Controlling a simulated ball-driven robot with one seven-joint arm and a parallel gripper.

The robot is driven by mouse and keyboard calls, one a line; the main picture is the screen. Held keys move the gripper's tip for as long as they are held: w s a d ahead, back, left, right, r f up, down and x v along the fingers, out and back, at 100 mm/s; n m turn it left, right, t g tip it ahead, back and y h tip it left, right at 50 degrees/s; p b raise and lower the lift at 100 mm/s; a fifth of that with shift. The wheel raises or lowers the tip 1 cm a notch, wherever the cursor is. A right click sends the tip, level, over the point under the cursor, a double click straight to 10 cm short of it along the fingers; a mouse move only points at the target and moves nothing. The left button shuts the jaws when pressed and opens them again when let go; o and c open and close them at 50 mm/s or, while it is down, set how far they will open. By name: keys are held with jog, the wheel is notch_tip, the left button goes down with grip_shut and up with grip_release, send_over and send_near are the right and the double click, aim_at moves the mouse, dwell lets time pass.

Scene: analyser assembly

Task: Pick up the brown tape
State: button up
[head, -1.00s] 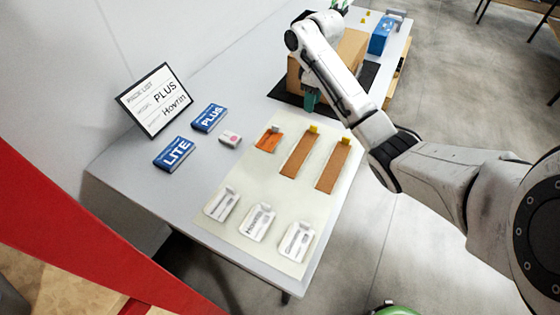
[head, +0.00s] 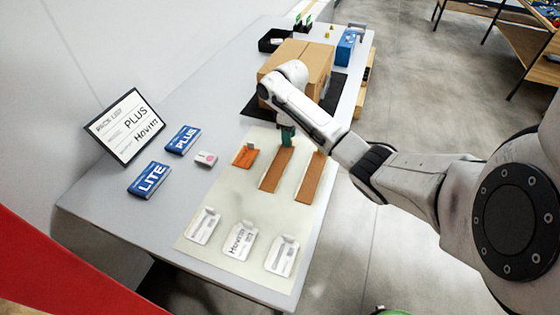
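Two long brown strips lie side by side on the cream mat (head: 215,225), a left one (head: 276,172) and a right one (head: 311,179). They are the only brown tape-like things on the mat; I cannot tell which is meant. My gripper (head: 287,137), with dark green fingers, points down at the far end of the left strip. It hides that end, and I cannot tell whether it touches. The fingers are too small to show whether they are open or shut. My arm crosses near the far end of the right strip.
A short orange piece (head: 245,157) lies left of the strips. White cards (head: 240,242) lie in front. Blue LITE (head: 150,179) and PLUS (head: 183,139) boxes and a pack list sign (head: 125,126) stand left. A cardboard box (head: 312,62) is behind.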

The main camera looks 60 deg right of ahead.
jog(key=shift+f, duration=0.5)
grip_shut()
